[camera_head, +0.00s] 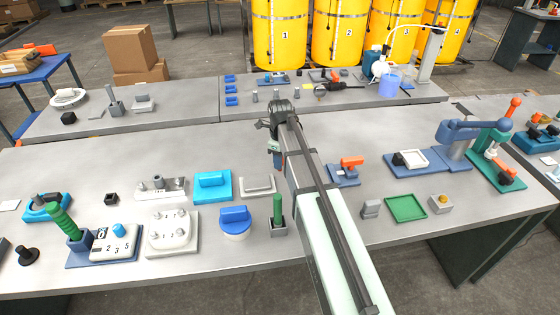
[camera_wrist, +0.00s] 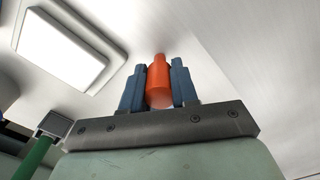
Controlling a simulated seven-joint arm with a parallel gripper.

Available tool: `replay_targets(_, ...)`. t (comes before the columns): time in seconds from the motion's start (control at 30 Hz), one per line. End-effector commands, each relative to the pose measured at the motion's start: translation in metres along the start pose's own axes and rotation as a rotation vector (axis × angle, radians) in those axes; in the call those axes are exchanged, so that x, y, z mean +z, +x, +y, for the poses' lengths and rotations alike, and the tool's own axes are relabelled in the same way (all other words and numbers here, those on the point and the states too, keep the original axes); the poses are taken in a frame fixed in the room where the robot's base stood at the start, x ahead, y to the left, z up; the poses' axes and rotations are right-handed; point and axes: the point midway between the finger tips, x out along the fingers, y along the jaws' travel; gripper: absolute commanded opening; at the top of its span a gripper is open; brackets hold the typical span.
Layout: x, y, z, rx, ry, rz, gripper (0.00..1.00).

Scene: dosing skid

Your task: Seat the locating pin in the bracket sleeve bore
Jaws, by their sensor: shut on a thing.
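My gripper (camera_wrist: 158,85) is shut on an orange-red cylindrical pin (camera_wrist: 159,78), with one blue-grey finger on each side. The pin has a narrower tip that sticks out past the fingers. The wrist view shows bare pale table surface beyond the tip; I cannot tell the gap. In the head view my gripper (camera_head: 274,148) is over the middle of the front table, and the pin cannot be made out there. I cannot tell for sure which fixture is the bracket sleeve; no bore shows clearly in either view.
A grey framed plate (camera_head: 258,185) lies near the gripper, and a green cylinder (camera_head: 278,208) stands in a grey block. Blue blocks (camera_head: 212,186) and fixtures crowd the left. A green tray (camera_head: 405,208) and an orange-handled clamp (camera_head: 350,168) are on the right.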

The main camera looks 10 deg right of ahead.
Motion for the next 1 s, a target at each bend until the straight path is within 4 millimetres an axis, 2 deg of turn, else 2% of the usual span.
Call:
replay_targets(0.13,0.0,-0.004,0.0,-0.001,0.0,0.0,0.0)
replay_targets(0.27,0.0,-0.016,-0.001,-0.001,0.0,0.0,0.0)
replay_targets(0.7,0.001,-0.082,-0.001,0.0,-0.001,0.001,0.0)
replay_targets(1.0,0.001,-0.1,0.0,0.001,-0.011,0.002,0.0)
